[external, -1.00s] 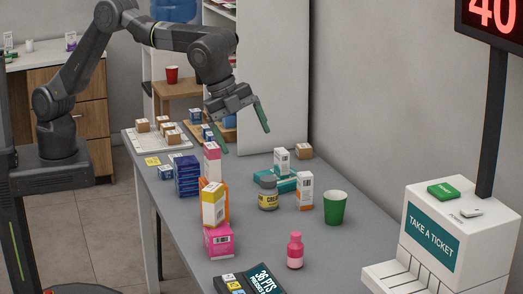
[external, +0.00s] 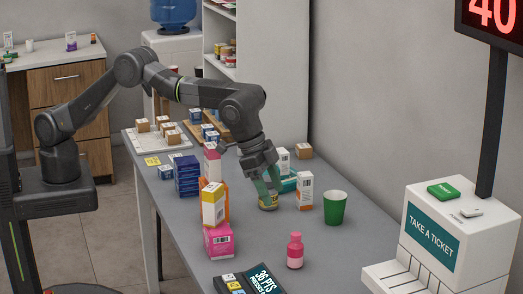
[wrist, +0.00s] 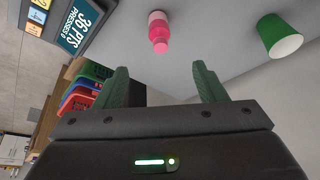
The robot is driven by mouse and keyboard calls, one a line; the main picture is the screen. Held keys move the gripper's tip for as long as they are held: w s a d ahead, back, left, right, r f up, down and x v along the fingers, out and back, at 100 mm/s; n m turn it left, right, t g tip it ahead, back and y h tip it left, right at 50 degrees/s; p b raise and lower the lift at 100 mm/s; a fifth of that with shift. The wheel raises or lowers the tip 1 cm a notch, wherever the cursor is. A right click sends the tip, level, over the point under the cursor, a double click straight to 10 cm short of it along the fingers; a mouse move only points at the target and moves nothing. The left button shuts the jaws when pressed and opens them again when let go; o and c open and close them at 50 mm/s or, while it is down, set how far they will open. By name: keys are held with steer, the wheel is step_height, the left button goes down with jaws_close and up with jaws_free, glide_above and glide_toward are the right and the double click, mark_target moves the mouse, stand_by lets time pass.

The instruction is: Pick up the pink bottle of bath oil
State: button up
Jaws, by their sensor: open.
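The pink bottle (external: 295,251) stands upright near the front of the grey counter, with a darker pink cap. In the wrist view the pink bottle (wrist: 159,32) shows ahead of my fingers, a clear distance beyond them.
A green cup (external: 335,209) stands behind the bottle to the right. A white and orange carton (external: 305,192) is close to my gripper. A pink box (external: 219,241) and a points display (external: 262,280) lie left of the bottle. Counter around the bottle is clear.

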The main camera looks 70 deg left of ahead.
mark_target(292, 238)
steer(key=shift+n, duration=0.4)
steer(key=shift+p+x, duration=1.85)
steer(key=shift+x, duration=5.6)
steer(key=shift+c, duration=0.2)
steer(key=c, duration=1)
